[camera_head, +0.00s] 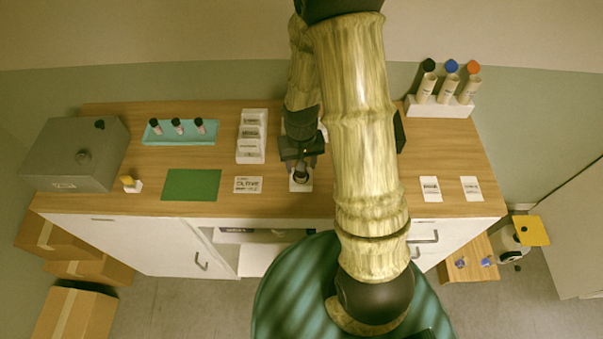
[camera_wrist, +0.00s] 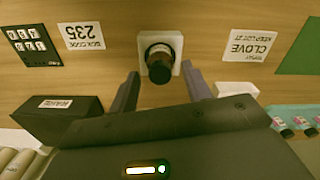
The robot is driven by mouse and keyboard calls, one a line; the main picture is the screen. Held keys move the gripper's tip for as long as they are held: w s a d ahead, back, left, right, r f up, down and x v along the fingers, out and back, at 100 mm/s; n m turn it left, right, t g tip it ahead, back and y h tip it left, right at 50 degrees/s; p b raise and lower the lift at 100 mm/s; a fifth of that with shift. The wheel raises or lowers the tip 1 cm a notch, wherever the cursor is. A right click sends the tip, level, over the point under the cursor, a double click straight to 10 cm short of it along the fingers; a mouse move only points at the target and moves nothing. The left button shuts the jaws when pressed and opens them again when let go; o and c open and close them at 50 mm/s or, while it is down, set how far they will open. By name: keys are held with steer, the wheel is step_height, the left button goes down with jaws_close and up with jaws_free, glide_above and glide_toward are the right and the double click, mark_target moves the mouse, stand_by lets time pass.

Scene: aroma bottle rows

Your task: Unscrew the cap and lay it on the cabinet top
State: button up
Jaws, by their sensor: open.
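A dark bottle with a dark cap (camera_wrist: 159,73) stands in a small white square holder (camera_wrist: 175,42) on the wooden cabinet top (camera_head: 340,204). In the head view the bottle (camera_head: 300,176) shows just below my gripper (camera_head: 301,163), its holder around its base. In the wrist view the two fingers of my gripper (camera_wrist: 160,72) are open, one on each side of the cap, with a gap on both sides. The cap is on the bottle. Whether the fingers are level with the cap is hard to tell.
A green mat (camera_head: 191,185) lies to the left, with a clove label (camera_head: 248,185) beside it. A teal tray (camera_head: 160,134) of small bottles and a grey box (camera_head: 77,155) stand further left. A white rack (camera_head: 438,107) of tubes stands back right. My arm hides part of the top.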

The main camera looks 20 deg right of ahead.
steer(key=m, duration=0.3)
steer(key=shift+s+m, duration=0.1)
steer(key=shift+m, duration=1.3)
steer(key=c, duration=1.1)
steer(key=shift+o, duration=0.2)
